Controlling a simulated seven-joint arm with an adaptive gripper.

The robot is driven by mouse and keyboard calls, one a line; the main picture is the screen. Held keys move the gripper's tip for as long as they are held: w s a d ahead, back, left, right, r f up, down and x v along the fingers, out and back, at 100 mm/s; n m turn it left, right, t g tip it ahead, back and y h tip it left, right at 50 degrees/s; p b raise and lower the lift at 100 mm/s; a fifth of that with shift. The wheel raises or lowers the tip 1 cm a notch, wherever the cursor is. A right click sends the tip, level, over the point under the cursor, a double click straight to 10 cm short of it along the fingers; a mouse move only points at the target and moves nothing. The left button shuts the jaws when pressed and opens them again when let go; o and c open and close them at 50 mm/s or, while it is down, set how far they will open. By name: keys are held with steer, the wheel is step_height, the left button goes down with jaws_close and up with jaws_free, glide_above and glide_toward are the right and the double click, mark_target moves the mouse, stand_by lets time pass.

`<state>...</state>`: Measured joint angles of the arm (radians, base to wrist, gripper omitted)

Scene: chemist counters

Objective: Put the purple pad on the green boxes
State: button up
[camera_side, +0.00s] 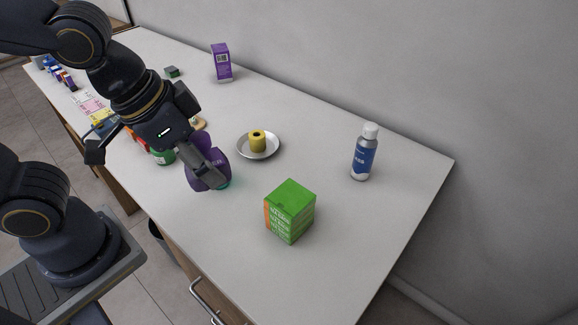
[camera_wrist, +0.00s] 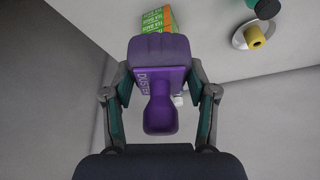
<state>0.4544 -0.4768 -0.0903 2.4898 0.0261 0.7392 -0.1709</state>
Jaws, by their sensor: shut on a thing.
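My gripper (camera_side: 207,172) is shut on the purple pad (camera_side: 197,158), a rounded piece with a narrow waist and white lettering. In the wrist view the pad (camera_wrist: 158,85) sits between the two fingers of my gripper (camera_wrist: 159,92). The green boxes (camera_side: 290,211) are stacked on the counter, to the right of my gripper and apart from the pad. In the wrist view the green and orange boxes (camera_wrist: 155,20) show beyond the pad, which hides their lower part.
A metal dish (camera_side: 271,153) holding a yellow roll (camera_side: 257,141) lies behind the pad. A blue and white bottle (camera_side: 365,152) stands at the right. A purple carton (camera_side: 221,63) stands near the wall. Counter (camera_side: 335,270) around the green boxes is clear.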

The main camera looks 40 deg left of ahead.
steer(key=shift+w+d+r, duration=0.1)
steer(key=shift+w+d, duration=0.15)
steer(key=shift+w, duration=0.15)
steer(key=w+d+f, duration=0.1)
steer(key=w+f, duration=0.2)
steer(key=w, duration=0.1)
steer(key=w+d+f, duration=0.2)
steer(key=w+f, duration=0.1)
steer(key=w, duration=0.1)
steer(key=w+d+f, duration=0.1)
steer(key=w+f, duration=0.2)
steer(key=w, duration=0.1)
steer(key=shift+d+f, duration=0.1)
steer(key=shift+d, duration=0.1)
steer(key=shift+w+d+f, duration=0.1)
steer(key=shift+w+f, duration=0.05)
steer(key=shift+f, duration=1.5)
steer(key=shift+f, duration=0.1)
steer(key=shift+f, duration=0.1)
steer(key=o, duration=1.2)
steer(key=shift+c, duration=0.2)
